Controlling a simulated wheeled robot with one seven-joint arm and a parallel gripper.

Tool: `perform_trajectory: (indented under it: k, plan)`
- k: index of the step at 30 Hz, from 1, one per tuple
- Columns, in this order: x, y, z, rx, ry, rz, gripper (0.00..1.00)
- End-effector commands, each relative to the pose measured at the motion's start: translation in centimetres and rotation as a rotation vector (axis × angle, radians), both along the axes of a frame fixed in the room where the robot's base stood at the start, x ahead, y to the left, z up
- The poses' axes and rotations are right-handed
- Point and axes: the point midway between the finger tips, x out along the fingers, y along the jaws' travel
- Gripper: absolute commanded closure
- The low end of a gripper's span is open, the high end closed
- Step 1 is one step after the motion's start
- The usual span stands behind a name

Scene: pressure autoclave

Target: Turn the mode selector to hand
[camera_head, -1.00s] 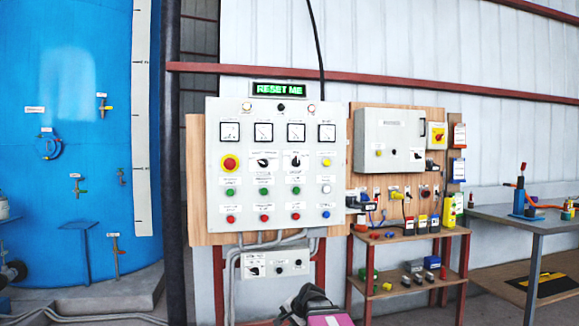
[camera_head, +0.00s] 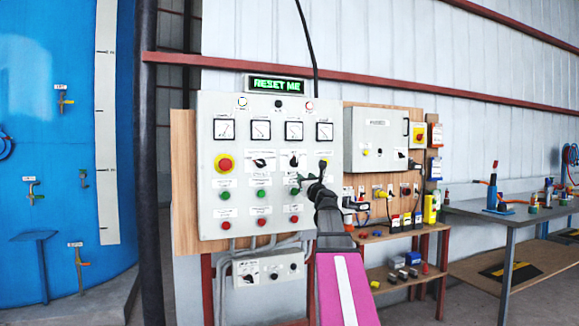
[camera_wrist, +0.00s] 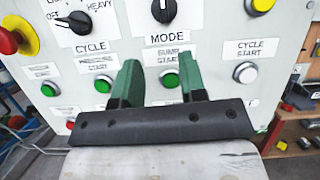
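The mode selector (camera_head: 294,161) is a black knob on the grey control panel (camera_head: 210,130), right of a similar cycle knob (camera_head: 260,162). In the wrist view the mode selector (camera_wrist: 163,10) is at the top edge, partly cut off, above the word MODE; its white mark looks roughly upright. My gripper (camera_head: 311,176) is in front of the panel's lower right part, below and slightly right of the selector. In the wrist view my gripper (camera_wrist: 160,78) has two green fingers apart with nothing between them. They lie below the selector, not around it.
A red emergency stop on yellow (camera_head: 225,164) is at the panel's left. Green push buttons (camera_wrist: 170,79) lie near my fingers, with a white cycle start button (camera_wrist: 246,72) to the right. A shelf with small items (camera_head: 400,238) stands at the right.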

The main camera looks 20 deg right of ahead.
Motion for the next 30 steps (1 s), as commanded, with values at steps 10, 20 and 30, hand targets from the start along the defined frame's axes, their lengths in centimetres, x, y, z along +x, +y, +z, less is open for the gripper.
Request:
perform_trajectory:
  k: [10,20,30]
  plan:
    - [1.2,-0.7,1.7,0.051,-0.017,0.001,0.62]
    - [6.3,-0.6,3.7,0.049,-0.017,0.002,0.62]
    - [9.7,-0.3,5.1,0.048,-0.016,0.0,0.62]
